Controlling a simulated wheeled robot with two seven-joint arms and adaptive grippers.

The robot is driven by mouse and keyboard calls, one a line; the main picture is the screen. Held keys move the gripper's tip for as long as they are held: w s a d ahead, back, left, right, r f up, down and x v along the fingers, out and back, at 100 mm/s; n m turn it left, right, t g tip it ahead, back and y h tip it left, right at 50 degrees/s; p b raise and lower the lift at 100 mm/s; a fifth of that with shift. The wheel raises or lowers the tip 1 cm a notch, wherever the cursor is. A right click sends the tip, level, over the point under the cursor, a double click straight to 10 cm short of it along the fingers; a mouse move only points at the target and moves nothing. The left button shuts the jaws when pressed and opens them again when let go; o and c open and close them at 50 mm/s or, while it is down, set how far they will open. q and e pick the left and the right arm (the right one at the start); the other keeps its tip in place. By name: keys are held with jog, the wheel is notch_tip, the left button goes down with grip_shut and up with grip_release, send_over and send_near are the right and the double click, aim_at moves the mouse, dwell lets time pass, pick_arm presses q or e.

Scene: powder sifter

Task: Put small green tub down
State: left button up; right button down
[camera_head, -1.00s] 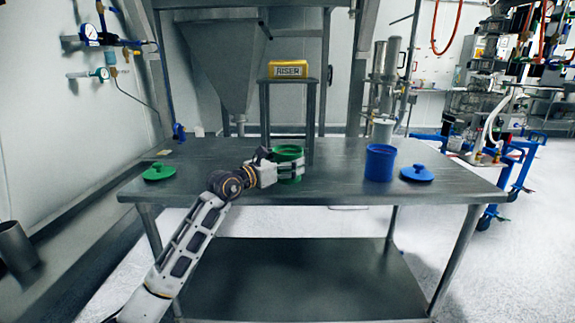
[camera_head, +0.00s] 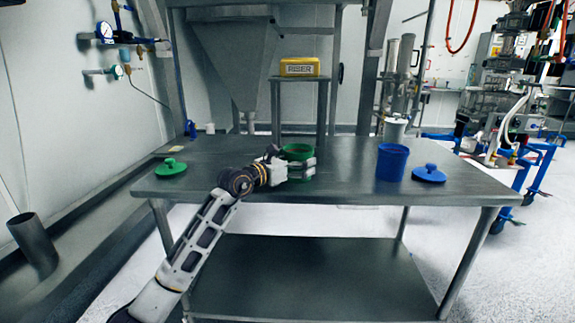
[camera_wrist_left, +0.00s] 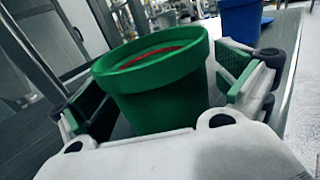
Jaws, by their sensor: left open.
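The small green tub (camera_head: 297,151) stands upright on the metal table (camera_head: 235,150), near the middle, in front of the riser stand. In the left wrist view the tub (camera_wrist_left: 160,85) sits between my left gripper's green-padded fingers, with something red inside its rim. My left gripper (camera_head: 300,169) is open around the tub; a gap shows beside the tub in the wrist view. The gripper hides part of the tub's lower side in the head view. My right gripper is not in view.
A green lid (camera_head: 170,168) lies at the table's left. A blue tub (camera_head: 391,163) and a blue lid (camera_head: 429,174) are on the right. A stand (camera_head: 300,79) with a yellow box (camera_head: 299,67) marked RISER is behind. The table's front middle is clear.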

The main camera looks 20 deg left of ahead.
pick_arm(q)
jog(key=shift+r, duration=0.1)
jog(key=shift+v, duration=1.15)
jog(key=shift+p+v, duration=0.45)
jog(key=shift+v, duration=2.4)
jog(key=shift+p+v, duration=0.3)
jog(key=shift+v, duration=1.2)
jog(key=shift+s+a, duration=0.2)
jog(key=shift+s, duration=0.25)
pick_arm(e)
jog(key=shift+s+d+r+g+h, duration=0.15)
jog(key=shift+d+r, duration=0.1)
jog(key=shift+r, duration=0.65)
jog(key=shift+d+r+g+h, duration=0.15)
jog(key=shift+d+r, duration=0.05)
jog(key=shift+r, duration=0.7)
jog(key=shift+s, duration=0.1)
